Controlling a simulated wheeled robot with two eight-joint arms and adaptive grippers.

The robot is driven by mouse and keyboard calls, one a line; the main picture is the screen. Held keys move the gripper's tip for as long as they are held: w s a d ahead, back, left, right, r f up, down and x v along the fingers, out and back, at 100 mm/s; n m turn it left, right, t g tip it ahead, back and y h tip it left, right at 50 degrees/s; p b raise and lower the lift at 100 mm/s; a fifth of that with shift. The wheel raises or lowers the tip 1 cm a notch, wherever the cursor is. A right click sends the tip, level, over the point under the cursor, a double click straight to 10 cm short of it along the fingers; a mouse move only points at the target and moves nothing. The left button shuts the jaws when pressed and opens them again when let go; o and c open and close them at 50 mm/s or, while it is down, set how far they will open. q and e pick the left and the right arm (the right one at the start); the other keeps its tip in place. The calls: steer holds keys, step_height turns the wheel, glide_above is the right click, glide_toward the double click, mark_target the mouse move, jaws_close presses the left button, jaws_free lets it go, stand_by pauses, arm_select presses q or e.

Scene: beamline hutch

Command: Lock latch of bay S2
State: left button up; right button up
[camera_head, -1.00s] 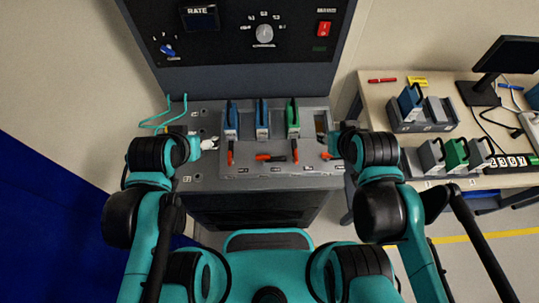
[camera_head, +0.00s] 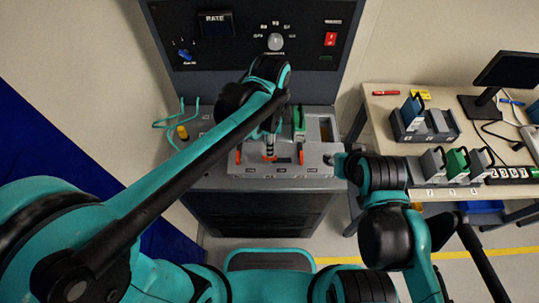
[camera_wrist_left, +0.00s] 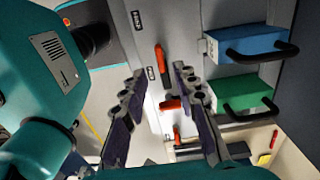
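The grey bench panel (camera_head: 315,170) has a row of red-orange latches below its bays. The left latch (camera_head: 238,157) and right latch (camera_head: 301,157) stand lengthwise. In the left wrist view this middle latch (camera_wrist_left: 161,64) lies crosswise between my open left fingers, with no clear contact. A blue module (camera_wrist_left: 245,45) and a green module (camera_wrist_left: 245,92) sit beside the latches. My right gripper (camera_head: 336,163) is by the panel's right edge, its fingers too small to read. Bay labels are unreadable.
A black control panel (camera_head: 225,50) with a knob and red switch stands behind. A side table (camera_head: 378,110) at right holds module racks and a monitor (camera_head: 505,72). Teal cable (camera_head: 175,125) lies at the bench's left. My left arm covers the left bays.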

mark_target(277, 160)
arm_select(q)
step_height(277, 160, down, 6)
steer(key=shift+r+b, duration=0.1)
steer(key=shift+b, duration=0.8)
jaws_close()
